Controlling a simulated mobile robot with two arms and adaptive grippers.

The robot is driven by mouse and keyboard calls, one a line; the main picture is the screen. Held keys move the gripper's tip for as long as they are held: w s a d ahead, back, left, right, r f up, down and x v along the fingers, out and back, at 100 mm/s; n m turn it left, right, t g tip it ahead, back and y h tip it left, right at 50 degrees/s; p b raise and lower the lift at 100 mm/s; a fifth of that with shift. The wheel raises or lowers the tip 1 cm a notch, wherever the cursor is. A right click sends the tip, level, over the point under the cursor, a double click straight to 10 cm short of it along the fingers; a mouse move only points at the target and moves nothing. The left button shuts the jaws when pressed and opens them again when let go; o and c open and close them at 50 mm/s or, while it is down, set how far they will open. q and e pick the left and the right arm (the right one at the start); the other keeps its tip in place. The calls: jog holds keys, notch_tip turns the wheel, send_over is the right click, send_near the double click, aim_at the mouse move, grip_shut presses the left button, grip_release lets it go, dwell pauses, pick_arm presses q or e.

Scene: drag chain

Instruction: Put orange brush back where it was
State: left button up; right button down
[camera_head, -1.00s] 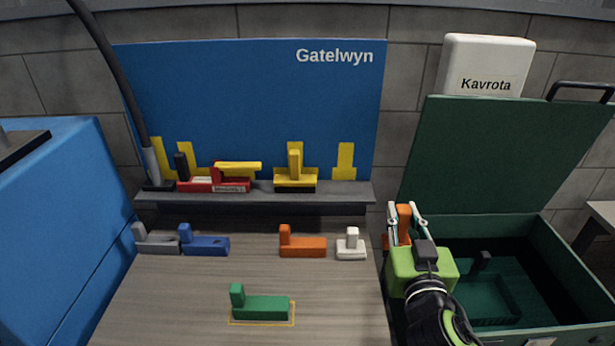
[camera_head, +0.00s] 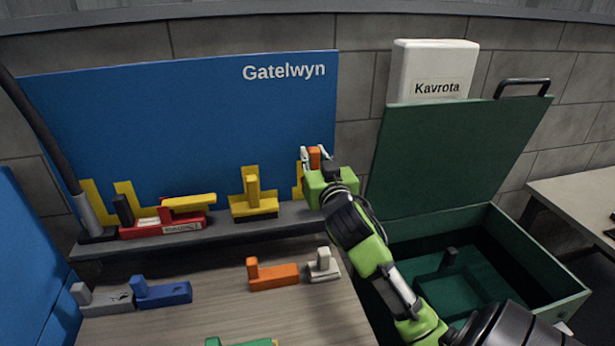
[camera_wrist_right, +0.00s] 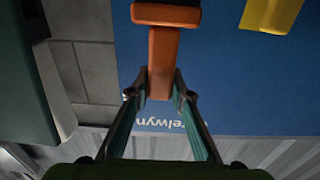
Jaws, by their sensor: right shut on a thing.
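My right gripper (camera_head: 314,158) is shut on the orange brush (camera_head: 315,157), in front of the right end of the blue board (camera_head: 180,120), above the grey shelf (camera_head: 290,217). In the wrist view, the fingers (camera_wrist_right: 160,85) grip the brush's orange handle (camera_wrist_right: 162,62). Its wider orange head (camera_wrist_right: 166,14) lies beyond the fingertips, with a dark edge at the top of the picture. A yellow outline (camera_head: 297,180) on the board is partly hidden behind my gripper. My left gripper is not in view.
On the shelf stand a yellow brush (camera_head: 253,203) and a red tool (camera_head: 160,226) with a yellow piece. An orange block (camera_head: 272,277), a white block (camera_head: 323,266), a blue block (camera_head: 162,291) and a grey block (camera_head: 103,300) lie on the table. The green case (camera_head: 540,290) is open.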

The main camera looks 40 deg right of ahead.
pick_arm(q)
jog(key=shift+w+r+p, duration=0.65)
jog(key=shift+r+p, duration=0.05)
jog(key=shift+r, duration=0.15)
pick_arm(e)
jog(key=w+d+f, duration=0.2)
jog(key=w+f, duration=0.2)
jog(key=f, duration=0.4)
jog(key=shift+f, duration=0.35)
jog(key=shift+f, duration=0.1)
jog(key=shift+f, duration=0.15)
jog(key=c, duration=1.8)
grip_release()
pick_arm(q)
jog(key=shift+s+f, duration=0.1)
